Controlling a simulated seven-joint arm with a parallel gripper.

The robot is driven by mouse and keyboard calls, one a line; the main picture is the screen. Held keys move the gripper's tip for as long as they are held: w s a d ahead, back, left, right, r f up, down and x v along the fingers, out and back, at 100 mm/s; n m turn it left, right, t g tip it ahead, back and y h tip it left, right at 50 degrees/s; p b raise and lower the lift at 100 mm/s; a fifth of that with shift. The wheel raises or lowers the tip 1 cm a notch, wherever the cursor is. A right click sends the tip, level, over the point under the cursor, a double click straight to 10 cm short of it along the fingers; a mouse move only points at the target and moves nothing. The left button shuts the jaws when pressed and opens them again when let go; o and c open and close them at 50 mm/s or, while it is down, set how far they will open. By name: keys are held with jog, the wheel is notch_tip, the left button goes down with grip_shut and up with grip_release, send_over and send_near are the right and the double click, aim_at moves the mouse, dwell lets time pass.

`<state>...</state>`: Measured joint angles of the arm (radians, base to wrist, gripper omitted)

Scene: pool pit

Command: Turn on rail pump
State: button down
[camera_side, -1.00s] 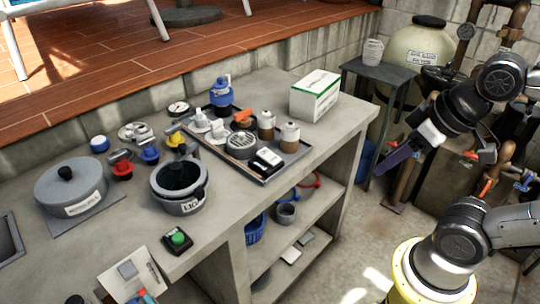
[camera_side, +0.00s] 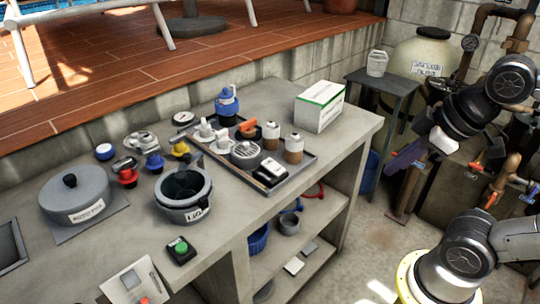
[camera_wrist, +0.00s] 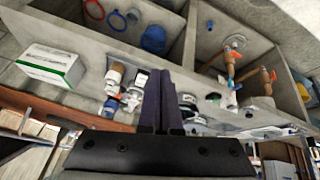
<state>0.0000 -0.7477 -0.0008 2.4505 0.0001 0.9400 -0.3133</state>
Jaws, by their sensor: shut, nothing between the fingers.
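No label reading rail pump is legible, so I cannot tell which part it is. A dark box with a green button (camera_side: 180,249) sits at the bench's front edge in the side view. A pale panel with a red button (camera_side: 134,284) is at the bottom left. Pipes with red-handled valves (camera_side: 490,200) stand at the right. My gripper (camera_side: 394,168) is shut and empty, in the air right of the bench. Its dark fingers (camera_wrist: 160,76) show pressed together in the wrist view.
The concrete bench (camera_side: 232,218) holds a grey tray (camera_side: 262,204) of bottles, a lidded pot (camera_side: 75,200), an open pot (camera_side: 184,192) and a white-green box (camera_side: 320,106). A small dark table (camera_side: 384,82) stands behind my gripper. Open floor lies between bench and arm.

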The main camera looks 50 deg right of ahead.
jog(key=w+r+n, duration=0.6)
jog(key=n+g, duration=0.4)
jog(key=n, duration=0.4)
send_over(268, 161)
jog(key=s, duration=0.2)
notch_tip(268, 161, down, 7)
jog(key=shift+s, duration=0.15)
jog(key=f, duration=0.4)
jog(key=w+f, duration=0.1)
jog(key=f, duration=0.4)
jog(key=w+f, duration=0.1)
jog(key=f, duration=0.4)
